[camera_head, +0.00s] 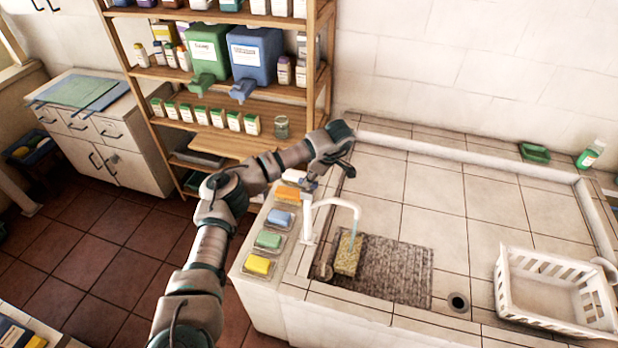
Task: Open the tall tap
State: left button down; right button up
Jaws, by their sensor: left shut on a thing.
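The tall tap (333,202) is white, with a curved spout, and stands at the left edge of the tiled washbasin. A short pale blue streak (353,226) shows under its spout end; it looks like water, but it is small. A small blue part (310,186) shows at the top of the tap. My left gripper (316,181) reaches over from the left and is shut at this top part, which looks like the tap's handle. The fingers partly hide it. My right gripper is out of view.
Sponges in dishes (268,240) line the ledge left of the tap. A yellowish sponge block (348,254) sits on a grey mat (405,275) below the spout. A white basket (545,290) stands at right. A shelf (275,95) with containers is behind my arm.

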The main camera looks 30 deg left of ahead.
pick_arm(q)
jog(key=shift+w+r+n, duration=0.1)
jog(key=shift+r+n, duration=0.05)
jog(key=shift+n, duration=0.15)
jog(key=c, duration=1.1)
grip_release()
jog(key=shift+w, duration=0.1)
jog(key=v, duration=1.1)
jog(key=shift+w+d+r, duration=0.2)
jog(key=shift+r, duration=0.05)
jog(key=shift+a, duration=0.1)
